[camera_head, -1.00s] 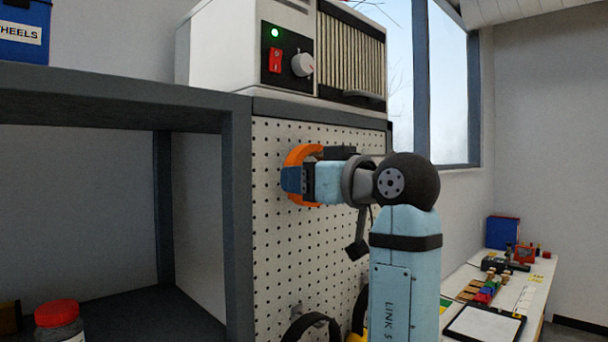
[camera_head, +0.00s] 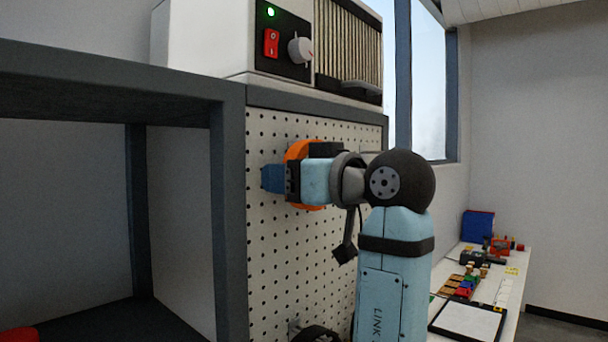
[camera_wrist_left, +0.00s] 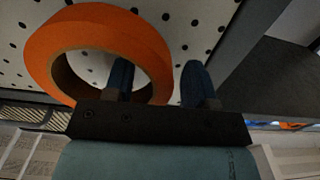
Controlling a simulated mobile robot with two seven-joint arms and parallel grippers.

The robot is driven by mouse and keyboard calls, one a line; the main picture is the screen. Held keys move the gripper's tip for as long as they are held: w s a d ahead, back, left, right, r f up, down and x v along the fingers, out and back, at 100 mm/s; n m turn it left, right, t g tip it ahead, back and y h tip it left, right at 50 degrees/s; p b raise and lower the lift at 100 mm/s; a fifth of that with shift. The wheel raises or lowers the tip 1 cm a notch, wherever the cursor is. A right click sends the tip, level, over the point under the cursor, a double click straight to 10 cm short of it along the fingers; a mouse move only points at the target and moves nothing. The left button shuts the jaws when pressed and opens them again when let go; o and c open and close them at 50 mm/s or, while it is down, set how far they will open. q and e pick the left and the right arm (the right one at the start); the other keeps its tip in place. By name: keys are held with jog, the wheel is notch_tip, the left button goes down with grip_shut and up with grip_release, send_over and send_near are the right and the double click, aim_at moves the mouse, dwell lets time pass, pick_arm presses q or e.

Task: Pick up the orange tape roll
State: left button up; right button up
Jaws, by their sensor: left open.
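The orange tape roll (camera_head: 298,151) hangs upright against the white pegboard. In the head view my gripper covers its middle and right part. The left wrist view shows the roll (camera_wrist_left: 97,33) as a large ring around an open hole. My left gripper (camera_head: 272,179) is open at the roll. In the wrist view its blue fingers (camera_wrist_left: 158,72) lie either side of the ring's right band, one seen against the hole and one outside. I cannot tell how deep they reach or whether they touch. My right gripper is not in view.
The pegboard (camera_head: 271,270) is the side of a grey shelf unit (camera_head: 231,220), with a white machine (camera_head: 205,40) on top. A black item (camera_head: 316,334) hangs lower on the board. A table (camera_head: 509,316) with small parts stands at the right.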

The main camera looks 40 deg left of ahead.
pick_arm(q)
jog(key=shift+d, duration=0.15)
jog(key=shift+d, duration=0.1)
jog(key=shift+c, duration=0.9)
jog(key=c, duration=0.7)
grip_shut()
jog(key=shift+r, duration=0.2)
